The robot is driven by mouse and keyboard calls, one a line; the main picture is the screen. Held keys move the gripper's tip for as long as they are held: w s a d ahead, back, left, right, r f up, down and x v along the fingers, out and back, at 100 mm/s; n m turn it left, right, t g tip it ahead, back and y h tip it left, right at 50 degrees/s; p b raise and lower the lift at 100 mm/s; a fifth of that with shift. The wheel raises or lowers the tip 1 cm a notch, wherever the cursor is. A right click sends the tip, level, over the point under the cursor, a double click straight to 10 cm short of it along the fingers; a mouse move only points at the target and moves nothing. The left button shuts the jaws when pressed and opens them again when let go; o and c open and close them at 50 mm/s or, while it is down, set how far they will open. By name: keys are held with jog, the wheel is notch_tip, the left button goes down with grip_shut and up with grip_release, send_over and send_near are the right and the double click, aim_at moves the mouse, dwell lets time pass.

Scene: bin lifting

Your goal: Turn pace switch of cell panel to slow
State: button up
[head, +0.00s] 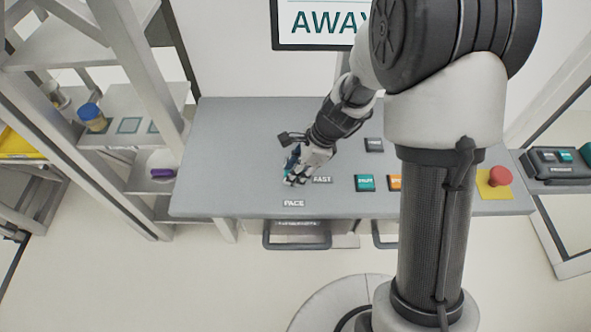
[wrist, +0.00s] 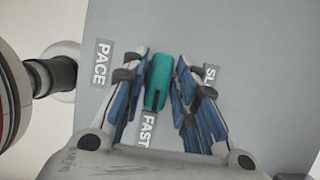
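The pace switch is a teal elongated knob (wrist: 158,82) on the grey panel (head: 235,150). In the wrist view its dark-marked end points down toward the FAST label (wrist: 148,130). The PACE label (wrist: 102,63) is to its left, and a partly hidden label beginning "SL" (wrist: 210,74) is to its right. My gripper (wrist: 160,68) has its blue-padded fingers on either side of the knob, with narrow gaps visible. In the head view my gripper (head: 296,181) is low over the panel beside the FAST label (head: 322,180) and mostly hides the knob.
To the right on the panel are a teal button (head: 365,183), an orange button (head: 394,183) and a red mushroom button (head: 500,176) on a yellow base. A shelf rack (head: 150,100) stands at left. The panel's left part is clear.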

jog(key=shift+s, duration=0.1)
grip_shut()
jog(key=n+g+p, duration=0.1)
jog(key=n+p, duration=0.1)
jog(key=n, duration=0.1)
jog(key=shift+f+n+g, duration=0.1)
jog(key=shift+n+g, duration=0.2)
jog(key=shift+n, duration=0.1)
jog(key=n, duration=0.2)
jog(key=n+g+h+p, duration=0.1)
jog(key=n, duration=0.1)
jog(key=shift+n+g, duration=0.3)
jog(key=shift+n, duration=0.1)
jog(key=n, duration=0.2)
jog(key=n+g+h+p, duration=0.1)
jog(key=n, duration=0.2)
jog(key=shift+a+f+h, duration=0.1)
jog(key=shift+h, duration=0.2)
jog(key=shift+n+g+h, duration=0.3)
jog(key=shift+n+h, duration=0.5)
jog(key=shift+n, duration=1.3)
